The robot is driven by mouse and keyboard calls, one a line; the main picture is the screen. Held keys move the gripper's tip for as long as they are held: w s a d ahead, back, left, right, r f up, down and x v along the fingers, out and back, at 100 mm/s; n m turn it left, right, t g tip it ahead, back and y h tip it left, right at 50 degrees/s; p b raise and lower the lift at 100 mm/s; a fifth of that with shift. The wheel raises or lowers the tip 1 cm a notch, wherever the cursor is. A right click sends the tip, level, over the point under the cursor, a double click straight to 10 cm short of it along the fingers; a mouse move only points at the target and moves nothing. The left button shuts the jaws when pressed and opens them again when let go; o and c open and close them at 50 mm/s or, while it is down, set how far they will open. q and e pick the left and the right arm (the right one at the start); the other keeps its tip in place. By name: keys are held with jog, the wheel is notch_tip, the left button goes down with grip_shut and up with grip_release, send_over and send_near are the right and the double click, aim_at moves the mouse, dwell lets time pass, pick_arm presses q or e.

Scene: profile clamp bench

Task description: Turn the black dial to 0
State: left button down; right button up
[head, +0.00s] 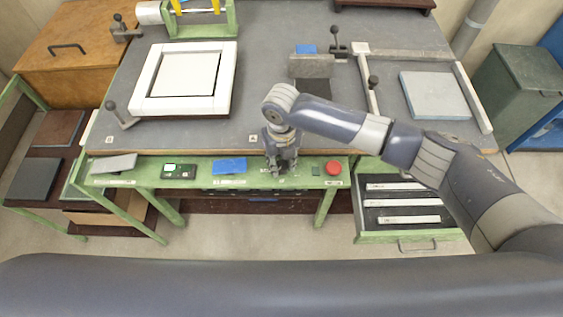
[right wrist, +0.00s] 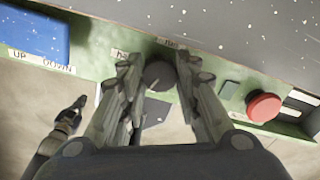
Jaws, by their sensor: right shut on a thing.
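The black dial (right wrist: 158,75) is on the front of the green bench rail, between the fingers of my right gripper in the right wrist view. My right gripper (head: 281,168) points down at the rail in the head view and hides the dial there. In the right wrist view my right gripper (right wrist: 158,88) is shut on the dial, with a finger on each side. Small white labels (right wrist: 122,54) lie beside the dial, partly covered by the fingers and too blurred to read. I cannot tell the dial's setting.
On the rail, a red button (head: 333,168) is right of the dial and a blue rocker (head: 229,166) is left of it. A green-lit display (head: 179,171) sits farther left. An open drawer (head: 410,237) with pale strips is at right. A white frame (head: 183,78) lies on the bench.

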aim_at(281, 166)
jog(key=shift+n+b, duration=0.65)
jog(key=shift+n, duration=1.55)
jog(key=o, duration=1.1)
jog(key=shift+r, duration=0.1)
jog(key=shift+w+r, duration=0.1)
jog(key=shift+r, duration=0.1)
jog(key=r, duration=0.7)
jog(key=shift+s+r, duration=0.2)
